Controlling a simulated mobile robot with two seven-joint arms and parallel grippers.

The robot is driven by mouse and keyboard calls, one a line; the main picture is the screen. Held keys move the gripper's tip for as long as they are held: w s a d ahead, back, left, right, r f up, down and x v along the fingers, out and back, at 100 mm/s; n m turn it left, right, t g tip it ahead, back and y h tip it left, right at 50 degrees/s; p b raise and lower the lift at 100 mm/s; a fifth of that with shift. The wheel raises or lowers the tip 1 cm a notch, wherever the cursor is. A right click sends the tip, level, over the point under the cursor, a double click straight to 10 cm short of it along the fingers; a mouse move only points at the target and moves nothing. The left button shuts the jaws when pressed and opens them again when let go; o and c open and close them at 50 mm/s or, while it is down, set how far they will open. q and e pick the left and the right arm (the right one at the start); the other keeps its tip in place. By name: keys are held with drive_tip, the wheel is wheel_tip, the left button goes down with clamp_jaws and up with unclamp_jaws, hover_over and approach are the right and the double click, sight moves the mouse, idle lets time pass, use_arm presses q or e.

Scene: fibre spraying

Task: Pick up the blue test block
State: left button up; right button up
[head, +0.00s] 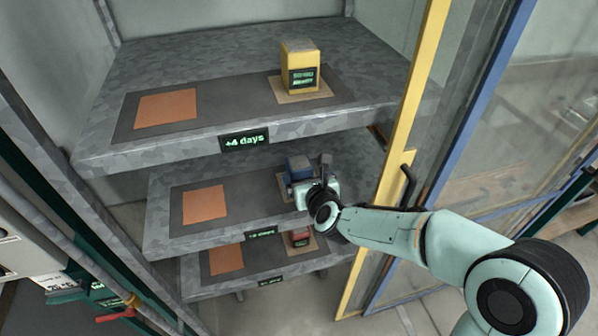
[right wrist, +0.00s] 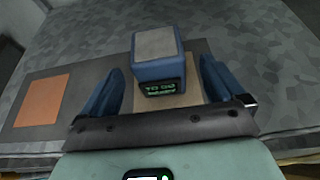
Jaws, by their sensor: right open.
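The blue test block (right wrist: 158,70) has a grey top and a small dark display with green text. It stands upright on a tan pad (right wrist: 180,100) on the middle shelf. In the head view the blue block (head: 296,166) is partly hidden by my right gripper (head: 308,178). In the right wrist view my right gripper (right wrist: 165,90) is open, with one blue finger on each side of the block's near part. Gaps show between the fingers and the block. My left gripper is not in view.
A yellow block (head: 299,68) stands on the top shelf (head: 210,62), above my right gripper. A red block (head: 299,238) is on the lowest shelf. An orange square (head: 204,204) lies left on the middle shelf. A yellow-framed door (head: 412,90) stands open at right.

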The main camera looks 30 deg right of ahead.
drive_tip(key=shift+f+p+x, duration=0.15)
drive_tip(key=shift+p+x, duration=0.2)
drive_tip(key=shift+x, duration=1.15)
drive_tip(key=shift+f+p+x, duration=0.1)
drive_tip(key=shift+p+x, duration=0.25)
drive_tip(key=shift+x, duration=1.15)
drive_tip(key=shift+s, duration=0.15)
drive_tip(key=c, duration=1.3)
drive_tip(key=shift+r, duration=0.1)
drive_tip(key=shift+c, duration=0.9)
drive_tip(key=shift+r, duration=0.1)
